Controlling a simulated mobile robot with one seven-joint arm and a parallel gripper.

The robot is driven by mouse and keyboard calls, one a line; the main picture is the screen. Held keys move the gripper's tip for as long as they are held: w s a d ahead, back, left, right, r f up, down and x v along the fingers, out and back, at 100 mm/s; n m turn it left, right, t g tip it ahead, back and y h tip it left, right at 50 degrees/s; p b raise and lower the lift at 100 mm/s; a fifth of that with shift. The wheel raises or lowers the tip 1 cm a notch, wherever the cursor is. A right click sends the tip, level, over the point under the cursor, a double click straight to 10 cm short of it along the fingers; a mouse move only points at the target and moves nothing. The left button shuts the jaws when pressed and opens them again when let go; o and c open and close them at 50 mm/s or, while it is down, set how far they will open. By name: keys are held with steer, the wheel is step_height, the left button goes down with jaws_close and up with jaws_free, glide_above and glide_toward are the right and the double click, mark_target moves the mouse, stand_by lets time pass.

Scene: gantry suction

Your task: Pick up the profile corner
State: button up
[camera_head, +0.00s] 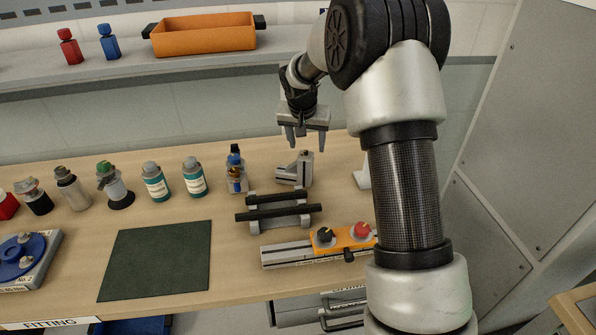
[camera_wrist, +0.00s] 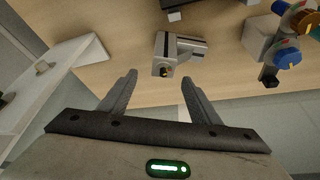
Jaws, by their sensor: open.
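The profile corner (camera_head: 299,170) is a small grey metal L-shaped piece on the wooden table, with one arm upright and the other lying flat.
A rack with black bars (camera_head: 277,206) stands just in front of the corner. An orange panel with knobs (camera_head: 343,238) lies in front. A green mat (camera_head: 157,262) is at left. A shelf with an orange bin (camera_head: 203,34) runs behind.

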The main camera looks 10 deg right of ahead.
mark_target(306, 151)
steer(key=shift+a+x, duration=0.15)
steer(key=shift+x, duration=1.35)
steer(key=shift+a+x, duration=0.1)
steer(key=shift+x, duration=1.4)
steer(key=shift+w+r, duration=0.1)
steer(key=shift+w, duration=0.05)
jaws_close()
